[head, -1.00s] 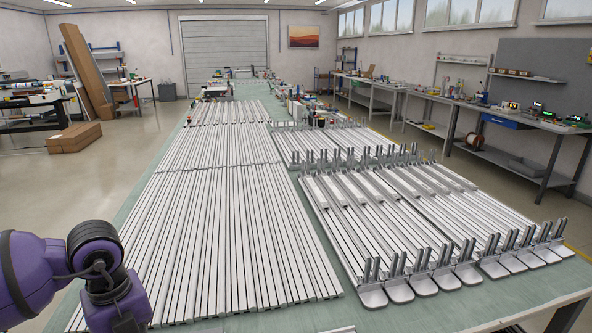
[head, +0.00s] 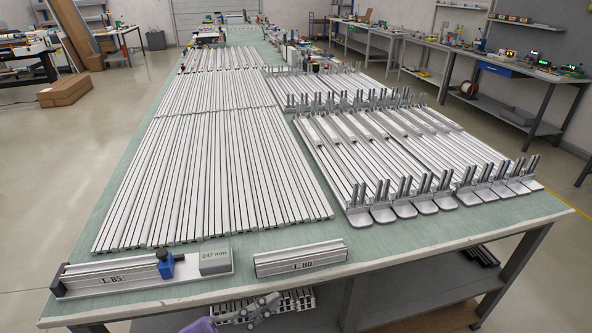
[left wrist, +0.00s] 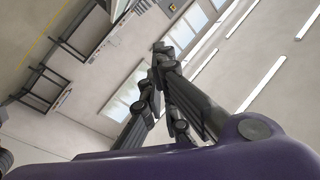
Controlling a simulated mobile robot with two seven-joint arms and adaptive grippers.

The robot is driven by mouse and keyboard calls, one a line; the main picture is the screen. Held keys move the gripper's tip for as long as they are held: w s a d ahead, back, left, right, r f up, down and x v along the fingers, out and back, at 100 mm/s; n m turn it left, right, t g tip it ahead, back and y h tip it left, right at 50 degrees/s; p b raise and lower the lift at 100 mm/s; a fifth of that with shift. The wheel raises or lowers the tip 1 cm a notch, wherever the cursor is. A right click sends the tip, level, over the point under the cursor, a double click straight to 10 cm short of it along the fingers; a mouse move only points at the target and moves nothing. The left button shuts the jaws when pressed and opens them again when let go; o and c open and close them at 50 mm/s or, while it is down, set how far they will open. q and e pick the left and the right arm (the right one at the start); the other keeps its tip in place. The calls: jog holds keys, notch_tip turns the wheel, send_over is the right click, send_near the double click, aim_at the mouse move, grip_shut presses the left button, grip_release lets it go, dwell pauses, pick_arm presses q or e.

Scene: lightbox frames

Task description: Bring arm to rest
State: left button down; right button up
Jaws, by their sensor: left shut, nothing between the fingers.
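My left gripper (head: 276,299) is at the bottom of the head view, low in front of the table's front edge. A bit of my purple left arm (head: 199,325) shows beside it. In the left wrist view the dark fingers of the left gripper (left wrist: 161,47) come together at their tips, with nothing between them. The rest of my left arm is out of the head view. My right gripper is in neither view.
A long green table (head: 376,247) carries rows of aluminium profiles (head: 215,170) and bracketed frames at right. A fixture marked L 85 (head: 120,277), a grey 247 mm block (head: 214,261) and an L 80 profile (head: 301,259) lie near the front edge. More profiles lie on a lower shelf.

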pick_arm(q)
jog(key=s+a+f+n+t+y, duration=0.35)
jog(key=a+f+n+y, duration=0.8)
jog(key=f, duration=0.45)
jog(key=s+a+f+n+g+y, duration=0.2)
jog(key=s+f+n+g, duration=0.3)
jog(key=s+f, duration=0.7)
jog(key=s+g+y, duration=0.1)
jog(key=s, duration=0.2)
jog(key=shift+a+f, duration=0.2)
jog(key=shift+f, duration=0.05)
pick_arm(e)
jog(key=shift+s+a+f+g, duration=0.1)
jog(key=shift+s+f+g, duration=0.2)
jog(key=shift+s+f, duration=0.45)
pick_arm(q)
jog(key=shift+s+y, duration=0.1)
jog(key=shift+y, duration=0.15)
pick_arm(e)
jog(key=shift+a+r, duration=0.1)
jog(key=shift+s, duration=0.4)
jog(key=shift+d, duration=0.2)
